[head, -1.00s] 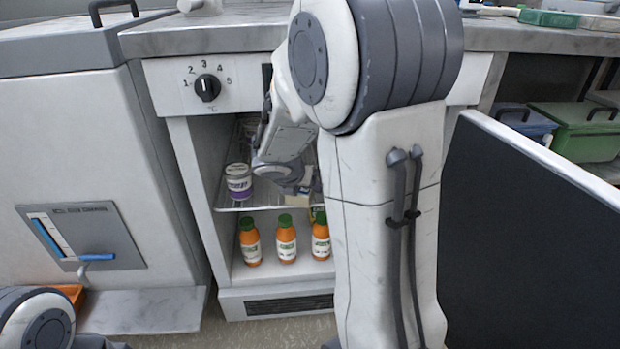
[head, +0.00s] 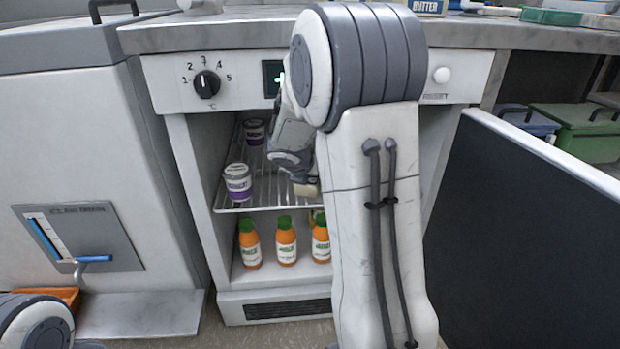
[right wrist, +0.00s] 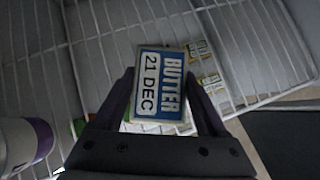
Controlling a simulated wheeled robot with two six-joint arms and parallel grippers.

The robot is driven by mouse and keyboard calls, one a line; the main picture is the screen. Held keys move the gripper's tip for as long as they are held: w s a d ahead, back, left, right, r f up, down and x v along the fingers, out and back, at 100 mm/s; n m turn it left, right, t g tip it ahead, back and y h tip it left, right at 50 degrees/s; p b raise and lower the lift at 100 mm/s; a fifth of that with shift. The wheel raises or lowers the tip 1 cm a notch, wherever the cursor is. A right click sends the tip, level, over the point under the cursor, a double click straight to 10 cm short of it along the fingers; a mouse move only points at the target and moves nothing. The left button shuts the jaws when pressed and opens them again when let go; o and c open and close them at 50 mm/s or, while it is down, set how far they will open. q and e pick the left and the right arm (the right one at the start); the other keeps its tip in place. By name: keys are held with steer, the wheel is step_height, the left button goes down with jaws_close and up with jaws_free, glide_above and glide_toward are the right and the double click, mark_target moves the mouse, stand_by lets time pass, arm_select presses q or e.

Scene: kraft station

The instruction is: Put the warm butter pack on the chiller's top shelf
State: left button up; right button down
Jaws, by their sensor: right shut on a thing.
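A butter pack (right wrist: 160,90) with a blue and white label reading "BUTTER 21 DEC" is between the fingers of my right gripper (right wrist: 165,95) in the right wrist view. The gripper is shut on it. In the head view my right gripper (head: 303,186) is inside the open chiller, by the wire top shelf (head: 262,196); my arm hides part of the shelf. In the right wrist view the pack is over the shelf wires (right wrist: 265,50); I cannot tell whether it touches them. My left gripper is out of view.
Two white-and-purple jars (head: 237,183) stand at the top shelf's left. Orange bottles (head: 286,240) stand below. More small packs (right wrist: 208,85) show through the wires. The chiller door (head: 540,220) stands open at right. A butter box (head: 428,6) is on the counter.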

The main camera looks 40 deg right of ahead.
jaws_free()
steer(key=shift+f, duration=0.15)
